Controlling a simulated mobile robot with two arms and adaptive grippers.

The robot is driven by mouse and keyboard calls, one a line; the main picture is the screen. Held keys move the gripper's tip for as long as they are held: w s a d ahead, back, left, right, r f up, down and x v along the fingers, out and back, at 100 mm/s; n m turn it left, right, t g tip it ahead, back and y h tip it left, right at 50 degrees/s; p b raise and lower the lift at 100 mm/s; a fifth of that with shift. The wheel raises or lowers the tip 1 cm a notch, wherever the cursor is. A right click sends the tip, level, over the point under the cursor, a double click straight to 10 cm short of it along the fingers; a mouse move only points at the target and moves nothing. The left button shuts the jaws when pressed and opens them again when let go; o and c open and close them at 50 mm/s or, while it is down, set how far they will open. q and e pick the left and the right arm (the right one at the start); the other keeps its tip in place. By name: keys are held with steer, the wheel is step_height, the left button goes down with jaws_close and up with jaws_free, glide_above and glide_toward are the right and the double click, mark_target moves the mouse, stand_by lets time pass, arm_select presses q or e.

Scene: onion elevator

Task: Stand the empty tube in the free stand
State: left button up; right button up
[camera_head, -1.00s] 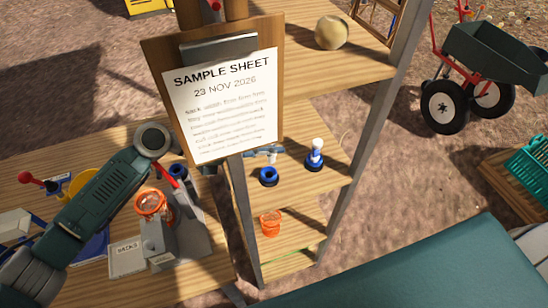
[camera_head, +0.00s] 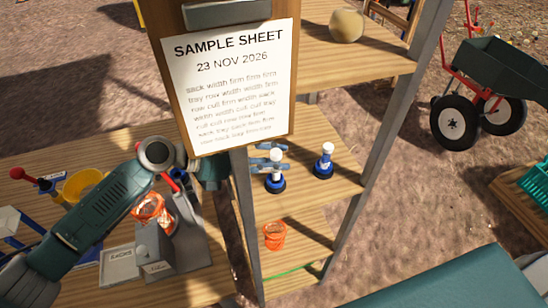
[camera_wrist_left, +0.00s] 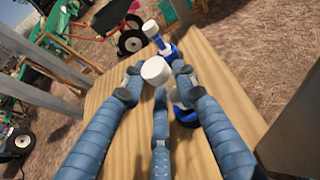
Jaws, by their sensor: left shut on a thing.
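My left gripper (camera_head: 268,155) reaches past the sample sheet board over the middle shelf, shut on a white-capped tube (camera_head: 275,168). The tube looks upright over the near blue stand (camera_head: 275,186), its lower end at the stand's opening; I cannot tell how deep it sits. In the left wrist view, the tube's white cap (camera_wrist_left: 155,70) shows between the blue fingers (camera_wrist_left: 158,85), and the near stand (camera_wrist_left: 187,116) is partly hidden behind a finger. A second white-capped tube (camera_head: 327,150) stands in the other blue stand (camera_head: 323,171) to the right. My right gripper is not in view.
The sample sheet (camera_head: 233,85) on its board and a shelf post (camera_head: 245,215) stand close to my left arm. An orange container (camera_head: 275,235) is on the lower shelf. A round tan object (camera_head: 346,25) is on the upper shelf. Bare shelf lies around the stands.

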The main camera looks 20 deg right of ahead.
arm_select(q)
steer(key=shift+f, duration=0.2)
steer(key=shift+f, duration=0.25)
steer(key=o, duration=1)
steer(key=shift+f, duration=0.1)
steer(key=shift+o, duration=0.2)
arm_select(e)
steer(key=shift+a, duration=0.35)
arm_select(q)
steer(key=shift+r, duration=0.6)
steer(key=b+v, duration=0.2)
steer(key=v, duration=0.5)
steer(key=shift+a, duration=0.25)
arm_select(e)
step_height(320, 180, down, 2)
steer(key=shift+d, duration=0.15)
arm_select(q)
steer(key=shift+r, duration=0.1)
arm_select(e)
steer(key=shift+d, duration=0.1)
